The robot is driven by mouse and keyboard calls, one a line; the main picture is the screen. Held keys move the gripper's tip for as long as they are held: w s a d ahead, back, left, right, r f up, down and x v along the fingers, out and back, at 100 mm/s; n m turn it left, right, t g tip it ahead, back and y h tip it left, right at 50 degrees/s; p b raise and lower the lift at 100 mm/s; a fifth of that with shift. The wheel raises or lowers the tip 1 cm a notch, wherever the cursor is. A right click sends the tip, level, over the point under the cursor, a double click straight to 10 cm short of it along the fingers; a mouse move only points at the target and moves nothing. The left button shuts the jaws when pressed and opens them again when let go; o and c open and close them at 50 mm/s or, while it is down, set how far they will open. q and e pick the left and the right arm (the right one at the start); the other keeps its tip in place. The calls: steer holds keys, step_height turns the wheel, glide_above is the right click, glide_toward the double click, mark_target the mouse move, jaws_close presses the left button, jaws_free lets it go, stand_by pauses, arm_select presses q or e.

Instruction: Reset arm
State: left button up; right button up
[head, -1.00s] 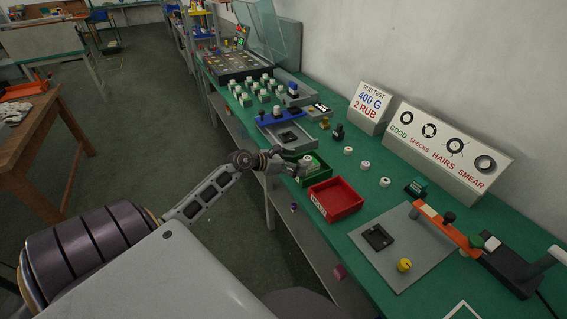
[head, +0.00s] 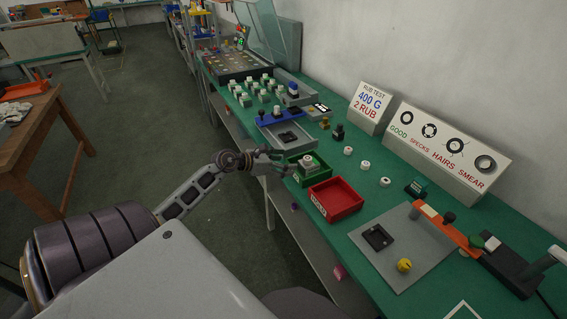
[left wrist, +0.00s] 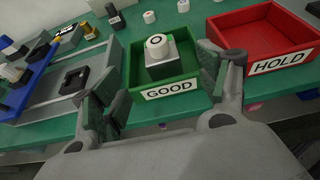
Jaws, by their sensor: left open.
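My left gripper (head: 276,161) is open and empty at the near edge of the green bench. It is just in front of the green tray labelled GOOD (left wrist: 190,91). The tray also shows in the head view (head: 296,181). In the left wrist view my two fingers (left wrist: 165,98) stand apart on either side of this tray. A white cap with a dark ring, on a grey block (left wrist: 162,68), sits inside the tray, apart from my fingers. My right gripper is not in view.
A red tray labelled HOLD (left wrist: 264,27) stands beside the green one. A grey fixture with a blue bar (head: 281,117) is farther along the bench. Loose white caps (head: 365,165) lie behind the trays. A grey plate with an orange arm (head: 445,228) is at right.

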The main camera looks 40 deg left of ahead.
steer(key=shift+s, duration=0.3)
